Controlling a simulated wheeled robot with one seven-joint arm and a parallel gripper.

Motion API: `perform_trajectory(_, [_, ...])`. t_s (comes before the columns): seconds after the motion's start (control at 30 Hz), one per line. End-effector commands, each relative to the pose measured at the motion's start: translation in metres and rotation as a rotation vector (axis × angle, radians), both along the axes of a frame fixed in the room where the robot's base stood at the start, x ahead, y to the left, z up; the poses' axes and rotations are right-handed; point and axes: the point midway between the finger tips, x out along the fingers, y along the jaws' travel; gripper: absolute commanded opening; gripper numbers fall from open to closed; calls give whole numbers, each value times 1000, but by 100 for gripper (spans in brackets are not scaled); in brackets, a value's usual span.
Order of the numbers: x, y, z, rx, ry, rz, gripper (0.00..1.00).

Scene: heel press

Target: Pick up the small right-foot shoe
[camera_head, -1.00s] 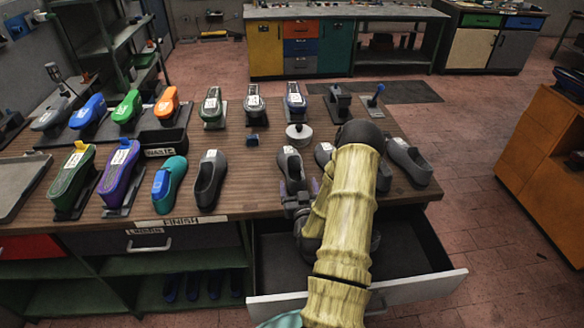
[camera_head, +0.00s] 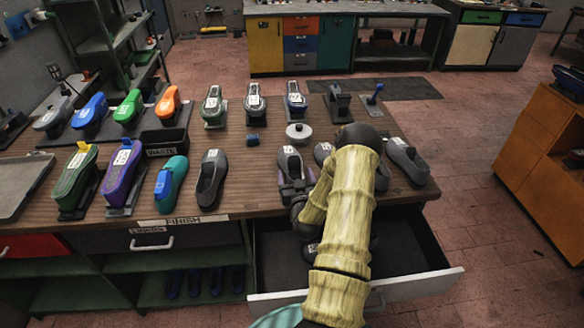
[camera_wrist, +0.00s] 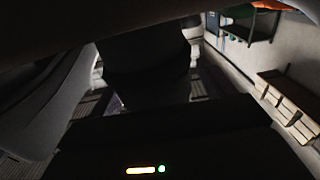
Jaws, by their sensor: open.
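Several dark grey shoes with white labels stand at the right part of the wooden bench. The leftmost of these, a grey shoe (camera_head: 289,161), has my gripper (camera_head: 295,186) at its near end. My gripper is open, and its fingers look to be beside the shoe's heel; I cannot tell if they touch. Another grey shoe (camera_head: 323,152) is partly hidden behind my arm, and one more grey shoe (camera_head: 408,158) is right of it. I cannot read which shoe is small or right-foot. The wrist view is dark, with a large grey shape (camera_wrist: 45,115) at left.
An open drawer (camera_head: 405,250) juts out under my arm. A round grey-white piece (camera_head: 299,133) and a small blue block (camera_head: 253,139) lie behind the shoe. A lone grey shoe (camera_head: 211,178) stands to the left, with bare bench (camera_head: 245,180) between.

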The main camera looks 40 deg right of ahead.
Motion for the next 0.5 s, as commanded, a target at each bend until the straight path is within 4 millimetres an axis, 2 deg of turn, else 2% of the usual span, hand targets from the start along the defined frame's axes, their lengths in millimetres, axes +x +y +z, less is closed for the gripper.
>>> perform_trajectory(0.07, [0,0,0,0,0,0,77])
perform_trajectory(0.33, [0,0,0,0,0,0,24])
perform_trajectory(0.5, [0,0,1,-1,-3,0,22])
